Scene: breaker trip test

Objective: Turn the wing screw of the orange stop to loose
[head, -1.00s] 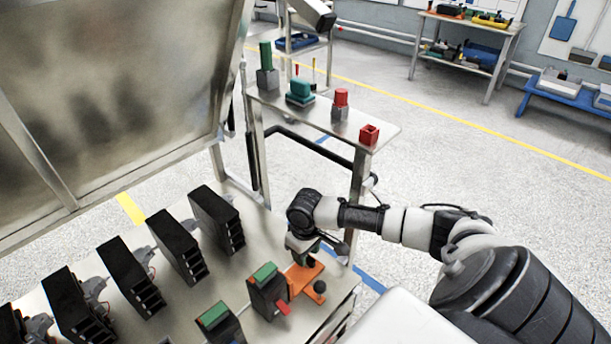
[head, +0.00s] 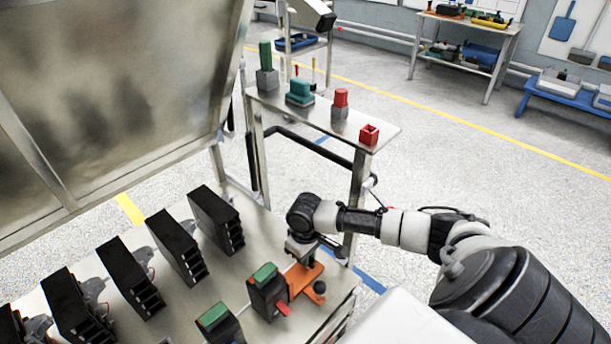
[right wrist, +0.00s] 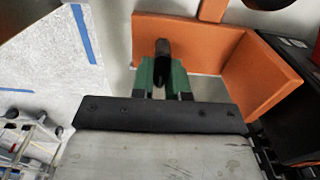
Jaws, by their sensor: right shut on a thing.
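The orange stop (head: 304,279) sits on the bench's right end, beside a black breaker with a green top (head: 267,290). It also shows in the right wrist view as an orange bracket (right wrist: 262,75) with upright walls. My right gripper (head: 304,260) points down at the stop. In the right wrist view, the green fingertips of my right gripper (right wrist: 162,74) are shut on the dark wing screw (right wrist: 162,48) in front of the orange wall. The fingers hide the screw's lower part. In the head view the gripper hides the screw. My left gripper is out of view.
A black knob (head: 320,287) stands at the stop's near right. A red lever (head: 283,309) sticks out of the breaker. Several black breakers (head: 216,220) line the bench to the left. A shelf (head: 330,125) with coloured pieces stands behind.

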